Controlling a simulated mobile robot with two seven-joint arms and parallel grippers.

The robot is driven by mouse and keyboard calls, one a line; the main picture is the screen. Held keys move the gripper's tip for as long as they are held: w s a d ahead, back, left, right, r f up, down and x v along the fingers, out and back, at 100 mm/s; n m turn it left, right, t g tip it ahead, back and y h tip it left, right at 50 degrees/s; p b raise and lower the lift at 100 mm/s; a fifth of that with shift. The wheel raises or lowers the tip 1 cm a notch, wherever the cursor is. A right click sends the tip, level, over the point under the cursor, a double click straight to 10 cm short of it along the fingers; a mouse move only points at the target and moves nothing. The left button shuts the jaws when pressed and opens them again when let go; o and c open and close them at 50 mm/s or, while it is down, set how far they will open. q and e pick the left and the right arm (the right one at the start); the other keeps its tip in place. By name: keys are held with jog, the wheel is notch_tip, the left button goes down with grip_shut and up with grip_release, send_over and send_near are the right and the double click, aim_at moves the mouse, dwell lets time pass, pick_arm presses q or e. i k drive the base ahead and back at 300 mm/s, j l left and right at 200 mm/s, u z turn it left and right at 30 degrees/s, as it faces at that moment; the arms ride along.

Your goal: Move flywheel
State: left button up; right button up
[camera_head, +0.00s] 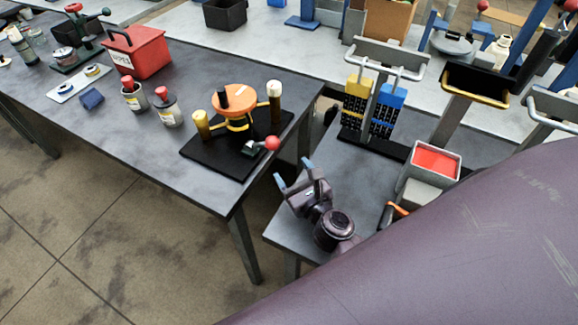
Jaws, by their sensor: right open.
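An orange disc with a black knob on top, which looks like the flywheel (236,99), sits on a yellow support on a black base plate (215,158) near the right end of the left table. A yellow post and a dark post with a pale top stand beside it. My right gripper (294,174) is open and empty, with blue fingertips pointing up and left. It is over the right table, lower right of the disc and apart from it. My left gripper is not in view.
A red-knobbed lever (271,143) is at the base plate's front right. Two red-capped containers (167,108) and a red box (139,52) stand left. A yellow and blue rack (388,105) and a red-filled tray (436,161) are right. The left table's front is clear.

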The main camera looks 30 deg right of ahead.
aim_at(232, 100)
jog(key=k+j, duration=0.7)
jog(key=k, duration=0.2)
